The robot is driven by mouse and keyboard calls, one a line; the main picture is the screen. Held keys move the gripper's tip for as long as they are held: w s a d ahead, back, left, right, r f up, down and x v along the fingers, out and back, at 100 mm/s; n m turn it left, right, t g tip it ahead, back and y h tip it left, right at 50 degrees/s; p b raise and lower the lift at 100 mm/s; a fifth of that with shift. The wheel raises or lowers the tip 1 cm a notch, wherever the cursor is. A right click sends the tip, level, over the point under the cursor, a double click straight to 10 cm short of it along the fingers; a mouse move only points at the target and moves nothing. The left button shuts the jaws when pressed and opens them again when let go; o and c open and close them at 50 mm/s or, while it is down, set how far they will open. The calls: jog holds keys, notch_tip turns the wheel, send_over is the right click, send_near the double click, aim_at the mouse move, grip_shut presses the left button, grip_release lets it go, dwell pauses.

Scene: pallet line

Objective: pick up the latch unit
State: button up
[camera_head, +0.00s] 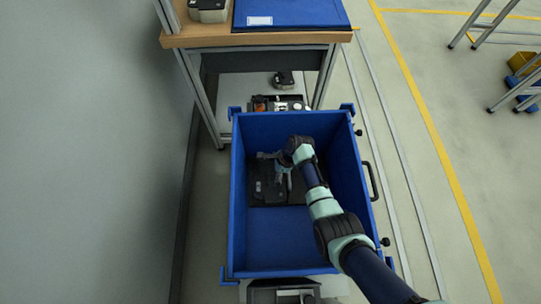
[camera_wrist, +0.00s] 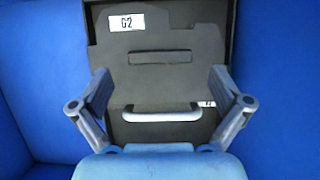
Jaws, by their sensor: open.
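A dark grey unit (camera_wrist: 160,88) lies in the blue bin; I take it for the latch unit. It has a stepped outline, a white "G2" label (camera_wrist: 126,22), a dark slot and a light grey handle (camera_wrist: 162,116) on its near part. In the head view the dark shape (camera_head: 270,190) lies on the bin floor, partly hidden by my arm. My gripper (camera_wrist: 162,88) is open and empty. Its fingers appear on either side of the unit's near part, with the handle between them in the picture. I cannot tell how far above it they are.
The blue bin's walls (camera_head: 238,230) rise around the unit; its near floor (camera_head: 275,238) is bare. A workbench (camera_head: 265,38) with a blue mat stands beyond the bin. Part of another white label (camera_wrist: 206,103) shows behind the right finger.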

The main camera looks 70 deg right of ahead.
aim_at(269, 176)
jog(key=b+x, duration=0.2)
jog(key=x, duration=0.2)
jog(key=shift+s, duration=0.15)
jog(key=shift+f, duration=0.1)
jog(key=c, duration=1.7)
jog(key=shift+a+r+p, duration=0.15)
jog(key=shift+r+p, duration=0.5)
jog(key=shift+p, duration=0.05)
jog(key=r+p, duration=0.6)
jog(key=shift+s+a+r, duration=0.15)
jog(key=shift+a+r, duration=0.2)
jog(key=shift+a, duration=0.05)
jog(key=shift+s+a+f+p, duration=0.1)
jog(key=shift+s+a+p, duration=1.15)
jog(key=shift+a, duration=1.7)
jog(key=shift+s+a+f+p, duration=0.15)
jog(key=shift+s+a+p, duration=1.05)
jog(key=shift+a, duration=1.75)
jog(key=shift+s+a+f+p, duration=0.1)
jog(key=shift+s+a+p, duration=0.75)
jog(key=shift+a+p, duration=1.45)
